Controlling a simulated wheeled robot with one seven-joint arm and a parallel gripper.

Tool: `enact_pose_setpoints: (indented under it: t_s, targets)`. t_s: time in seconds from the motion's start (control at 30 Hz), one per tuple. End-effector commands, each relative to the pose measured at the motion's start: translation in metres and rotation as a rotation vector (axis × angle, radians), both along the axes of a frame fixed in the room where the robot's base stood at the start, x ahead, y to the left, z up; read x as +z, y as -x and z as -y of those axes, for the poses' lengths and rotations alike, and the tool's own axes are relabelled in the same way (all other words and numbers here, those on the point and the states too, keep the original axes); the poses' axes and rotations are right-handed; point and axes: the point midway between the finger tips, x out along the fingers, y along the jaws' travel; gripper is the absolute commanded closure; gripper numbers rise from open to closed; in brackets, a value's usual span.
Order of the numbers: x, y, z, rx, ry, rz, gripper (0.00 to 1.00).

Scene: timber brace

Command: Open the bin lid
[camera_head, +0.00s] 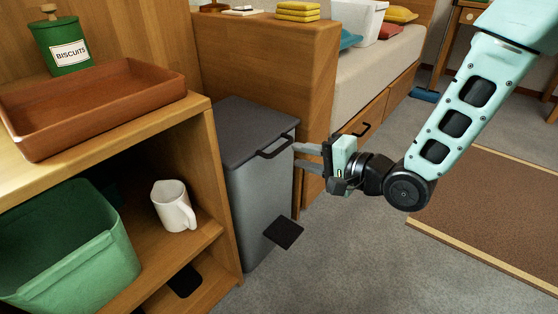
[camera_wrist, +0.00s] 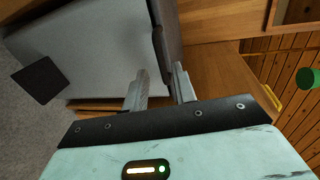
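The grey bin (camera_head: 262,195) stands upright between the shelf unit and the wooden bed end. Its dark lid (camera_head: 250,128) is shut and has a black handle (camera_head: 276,148) on the front edge. My gripper (camera_head: 297,157) is open, its two fingers apart and pointing at the handle from the right, with no grasp visible. In the wrist view, the lid edge (camera_wrist: 172,30) and the bin's grey front (camera_wrist: 85,45) lie beyond the fingertips (camera_wrist: 160,75). Whether the fingertips touch the handle is hard to tell.
A black pedal (camera_head: 283,232) sticks out low at the bin's front. The shelf unit (camera_head: 215,190) at left holds a brown tray (camera_head: 150,82), a green tub (camera_head: 75,255) and a white mug (camera_head: 174,207). The wooden bed end (camera_head: 300,65) is close behind. Grey floor lies open in front.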

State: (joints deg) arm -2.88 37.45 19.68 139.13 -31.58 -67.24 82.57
Motion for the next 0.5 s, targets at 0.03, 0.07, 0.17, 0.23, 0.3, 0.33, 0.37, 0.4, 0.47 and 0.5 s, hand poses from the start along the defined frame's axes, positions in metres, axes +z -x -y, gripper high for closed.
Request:
enact_pose_setpoints:
  t_s: [0.03,0.07,0.17,0.23,0.3,0.33,0.37,0.4,0.47,0.5]
  targets:
    - [-0.006,-0.007,-0.01,0.002,-0.002,0.004,0.73]
    - [-0.007,-0.01,-0.015,0.003,-0.002,0.004,0.73]
    - [-0.011,-0.022,-0.029,0.002,-0.002,0.004,0.73]
    - [-0.013,-0.028,-0.037,0.001,-0.002,0.002,0.73]
    - [-0.015,-0.034,-0.044,0.001,-0.001,0.002,0.73]
    - [-0.015,-0.036,-0.047,0.0,-0.001,0.002,0.73]
    - [-0.015,-0.038,-0.049,0.0,-0.002,0.001,0.73]
    - [-0.016,-0.04,-0.051,-0.001,-0.001,0.001,0.73]
    - [-0.016,-0.042,-0.054,0.0,0.0,0.0,0.73]
    - [-0.016,-0.043,-0.055,0.0,0.0,0.0,0.73]
